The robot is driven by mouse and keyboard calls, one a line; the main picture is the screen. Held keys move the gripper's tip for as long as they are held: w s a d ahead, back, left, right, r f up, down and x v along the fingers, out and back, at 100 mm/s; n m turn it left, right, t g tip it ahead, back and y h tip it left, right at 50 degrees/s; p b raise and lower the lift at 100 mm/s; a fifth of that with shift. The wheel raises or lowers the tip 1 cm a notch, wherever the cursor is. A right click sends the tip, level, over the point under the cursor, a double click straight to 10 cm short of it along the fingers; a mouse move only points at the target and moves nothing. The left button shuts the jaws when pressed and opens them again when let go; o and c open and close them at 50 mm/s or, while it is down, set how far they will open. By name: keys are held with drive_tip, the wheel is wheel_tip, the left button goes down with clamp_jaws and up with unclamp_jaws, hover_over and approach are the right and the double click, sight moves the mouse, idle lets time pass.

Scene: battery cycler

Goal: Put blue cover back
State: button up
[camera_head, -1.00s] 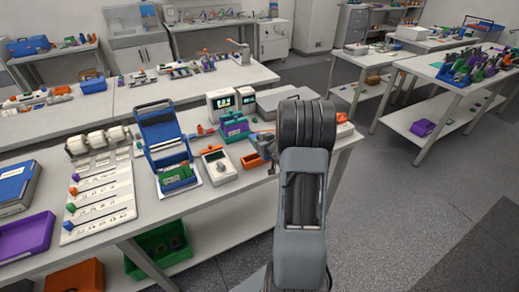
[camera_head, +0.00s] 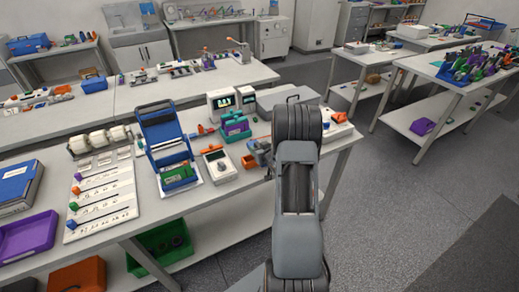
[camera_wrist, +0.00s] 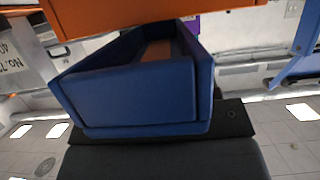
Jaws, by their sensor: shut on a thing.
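A blue box-shaped piece (camera_wrist: 140,105), seemingly the blue cover, fills the middle of the wrist view, with walls at both sides and an open top. The dark base of my gripper (camera_wrist: 165,155) lies right below it. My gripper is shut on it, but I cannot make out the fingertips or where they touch. In the head view my own arm hides most of the gripper and this piece. A tall blue frame (camera_head: 158,126) stands tilted up over a green board (camera_head: 178,176) on the bench.
An orange surface (camera_wrist: 150,10) crosses the top of the wrist view, close to the blue piece. The floor at right is clear.

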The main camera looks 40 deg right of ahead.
drive_tip(key=shift+f+b, duration=0.3)
drive_tip(key=o, duration=1)
drive_tip(key=shift+r, duration=0.15)
